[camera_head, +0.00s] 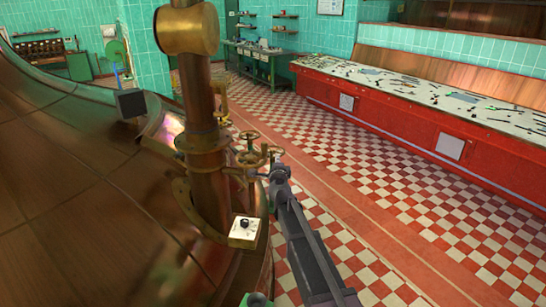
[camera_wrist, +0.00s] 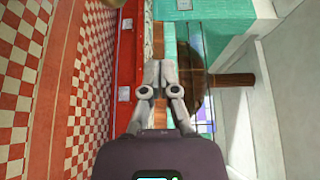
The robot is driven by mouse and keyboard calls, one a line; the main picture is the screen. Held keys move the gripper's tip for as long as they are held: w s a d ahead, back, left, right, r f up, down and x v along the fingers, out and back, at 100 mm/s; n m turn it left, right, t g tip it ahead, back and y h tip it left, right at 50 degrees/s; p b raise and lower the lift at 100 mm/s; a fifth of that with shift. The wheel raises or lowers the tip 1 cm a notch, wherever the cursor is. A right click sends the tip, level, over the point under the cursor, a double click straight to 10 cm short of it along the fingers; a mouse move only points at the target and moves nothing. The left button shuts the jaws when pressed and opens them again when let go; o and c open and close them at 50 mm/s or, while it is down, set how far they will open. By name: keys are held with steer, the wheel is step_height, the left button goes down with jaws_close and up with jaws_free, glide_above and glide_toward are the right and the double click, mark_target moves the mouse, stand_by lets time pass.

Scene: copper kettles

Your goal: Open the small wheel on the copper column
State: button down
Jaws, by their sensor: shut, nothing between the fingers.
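The copper column (camera_head: 207,110) rises at the left of centre in the head view, beside a large copper kettle. Several small brass wheels sit at its right side: one faces up (camera_head: 250,158), one is a little behind it (camera_head: 246,136). My gripper (camera_head: 277,173) is just right of and below these wheels in the head view; whether it touches one I cannot tell. In the wrist view my gripper (camera_wrist: 160,68) has its fingers together with nothing between them, and I make out no wheel there.
The near kettle (camera_head: 85,190) fills the left. A white box with a black knob (camera_head: 244,230) sits low on the column's bracket. A red counter (camera_head: 400,115) stands at the right. The checkered floor (camera_head: 400,210) between is clear. Another copper dome (camera_wrist: 200,85) shows in the wrist view.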

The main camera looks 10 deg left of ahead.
steer(key=s+d, duration=0.3)
steer(key=s, duration=0.2)
steer(key=shift+d, duration=0.2)
steer(key=shift+d, duration=0.1)
steer(key=s+d+f+n+g+y, duration=0.2)
steer(key=s+d+f+n+g, duration=0.9)
steer(key=s+d+f+n, duration=0.35)
steer(key=s+d+f+g+h, duration=0.4)
steer(key=s+d+g+h, duration=0.2)
steer(key=s+d, duration=1)
steer(key=shift+d+f+n+g, duration=0.2)
steer(key=shift+n+g, duration=0.1)
steer(key=shift+n, duration=0.15)
